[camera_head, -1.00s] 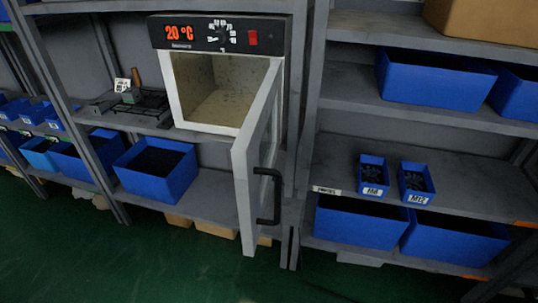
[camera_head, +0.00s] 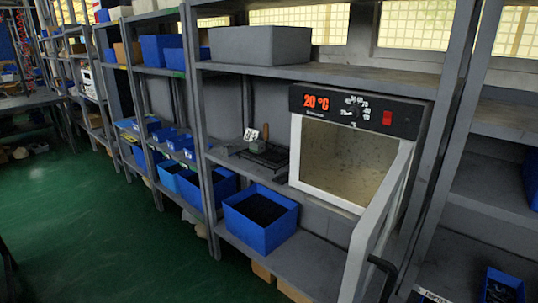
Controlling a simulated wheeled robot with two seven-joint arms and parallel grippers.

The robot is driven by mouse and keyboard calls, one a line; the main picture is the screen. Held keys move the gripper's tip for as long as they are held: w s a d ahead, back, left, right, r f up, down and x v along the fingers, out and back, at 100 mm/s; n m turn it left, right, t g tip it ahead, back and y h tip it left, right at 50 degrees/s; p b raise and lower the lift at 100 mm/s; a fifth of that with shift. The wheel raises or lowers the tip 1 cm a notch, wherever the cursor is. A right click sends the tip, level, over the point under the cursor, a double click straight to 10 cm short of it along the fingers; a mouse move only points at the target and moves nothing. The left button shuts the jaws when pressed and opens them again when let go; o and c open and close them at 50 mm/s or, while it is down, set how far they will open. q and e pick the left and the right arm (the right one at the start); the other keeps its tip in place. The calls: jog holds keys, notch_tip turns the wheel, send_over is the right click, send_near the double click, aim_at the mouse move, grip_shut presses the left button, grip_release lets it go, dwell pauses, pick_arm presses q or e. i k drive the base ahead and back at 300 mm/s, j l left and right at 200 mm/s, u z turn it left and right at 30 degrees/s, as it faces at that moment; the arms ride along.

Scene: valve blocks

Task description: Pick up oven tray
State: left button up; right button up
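The oven (camera_head: 343,167) stands on the middle shelf with its door (camera_head: 380,220) swung open towards me. Its inside looks empty, and its display reads 20 °C. A dark, flat, rack-like thing (camera_head: 264,155) lies on the shelf just left of the oven, with a small block and a white label by it. It may be the oven tray, but I cannot tell for sure. Neither of my grippers is in view.
A blue bin (camera_head: 261,217) stands on the lower shelf below the dark rack. A grey box (camera_head: 261,45) sits on the top shelf. More blue bins line the shelves to the left. The green floor (camera_head: 90,220) at the left is clear.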

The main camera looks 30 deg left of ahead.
aim_at(275, 156)
jog(key=i+j+u, duration=0.2)
jog(key=i+j, duration=0.45)
jog(key=i+j+u, duration=0.2)
jog(key=i+j, duration=0.35)
jog(key=i, duration=0.2)
